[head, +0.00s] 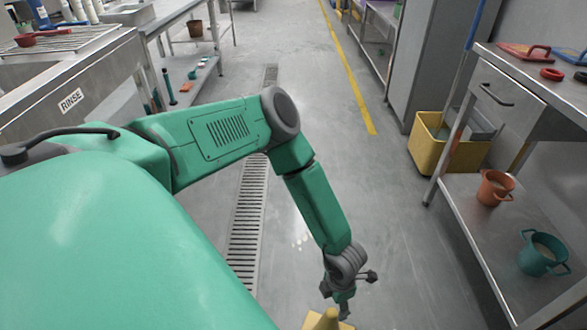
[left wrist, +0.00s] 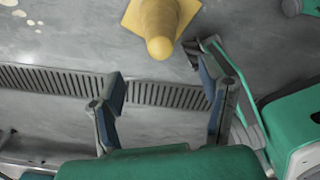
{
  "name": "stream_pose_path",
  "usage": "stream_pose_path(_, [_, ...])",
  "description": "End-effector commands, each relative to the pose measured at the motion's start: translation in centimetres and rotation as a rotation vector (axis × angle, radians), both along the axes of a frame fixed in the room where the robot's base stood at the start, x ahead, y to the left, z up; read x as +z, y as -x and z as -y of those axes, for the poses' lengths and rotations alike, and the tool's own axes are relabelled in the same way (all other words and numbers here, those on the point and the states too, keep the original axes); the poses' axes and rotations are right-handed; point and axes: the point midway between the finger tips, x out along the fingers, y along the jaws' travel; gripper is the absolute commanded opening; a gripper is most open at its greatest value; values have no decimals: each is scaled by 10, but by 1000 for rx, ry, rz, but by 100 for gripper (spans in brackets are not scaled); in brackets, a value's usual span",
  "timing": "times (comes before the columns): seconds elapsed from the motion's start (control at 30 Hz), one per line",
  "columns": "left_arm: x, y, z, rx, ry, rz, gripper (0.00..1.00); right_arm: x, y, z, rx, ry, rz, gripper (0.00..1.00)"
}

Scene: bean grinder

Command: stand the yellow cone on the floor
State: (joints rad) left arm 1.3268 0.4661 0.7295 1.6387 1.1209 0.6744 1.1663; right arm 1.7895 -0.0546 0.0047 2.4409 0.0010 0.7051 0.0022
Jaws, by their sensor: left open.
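The yellow cone (head: 325,321) shows at the bottom edge of the head view, mostly cut off. In the left wrist view the cone (left wrist: 160,28) is at the top, its square base on the floor and its rounded tip toward the camera. It looks upright. My left gripper (head: 347,287) hangs low over the floor, just above and beside the cone in the head picture. In the wrist view its fingers (left wrist: 160,82) are spread with nothing between them, and the cone lies beyond them, apart. My right gripper is not in view.
A floor drain grate (head: 246,225) runs beside my left arm. A yellow bucket (head: 447,143) stands at right by a steel bench (head: 480,215) whose shelf holds an orange pot (head: 495,188) and a teal pot (head: 542,254). Pale spots (head: 302,240) mark the floor. The central aisle is clear.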

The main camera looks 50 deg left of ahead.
Motion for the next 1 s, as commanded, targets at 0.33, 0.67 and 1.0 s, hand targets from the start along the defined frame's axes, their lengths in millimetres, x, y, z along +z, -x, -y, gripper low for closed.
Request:
stream_pose_path(0.33, [55,87,17,-1563,-107,85,64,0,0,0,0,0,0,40])
stream_pose_path(0.67, [133,166,-42,-2801,-88,12,64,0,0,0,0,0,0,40])
stream_pose_path(1.0, [138,171,-46,-2870,-75,9,64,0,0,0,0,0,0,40])
